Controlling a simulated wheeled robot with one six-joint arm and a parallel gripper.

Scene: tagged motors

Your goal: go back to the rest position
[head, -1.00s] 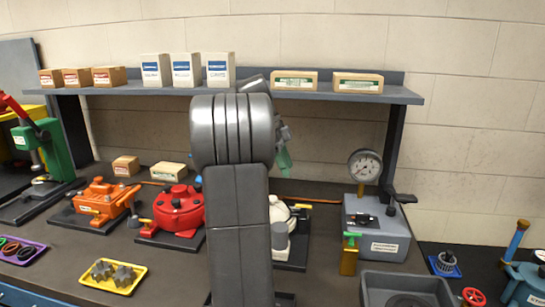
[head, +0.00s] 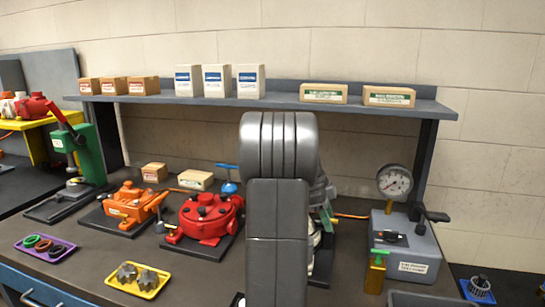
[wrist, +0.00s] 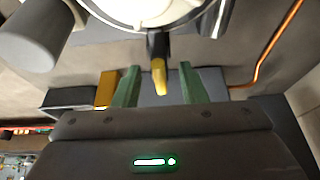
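My gripper (wrist: 157,88) is open in the wrist view, with its two green fingers apart. A black lever with a yellow tip (wrist: 158,78) shows between them, with gaps on both sides; I cannot tell its depth. Above it is part of a white round motor (wrist: 150,8). In the head view my arm fills the middle and hides most of the white motor (head: 315,234). Part of my gripper (head: 326,214) shows at the arm's right edge. A red motor (head: 210,215) and an orange motor (head: 132,204) stand to the left on dark plates.
A grey shelf (head: 290,101) with several boxes spans the back. A gauge (head: 394,183) stands on a grey unit (head: 405,250) to the right. A yellow tray (head: 138,291) and purple tray (head: 45,255) lie at front left. A green press (head: 85,155) stands at far left.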

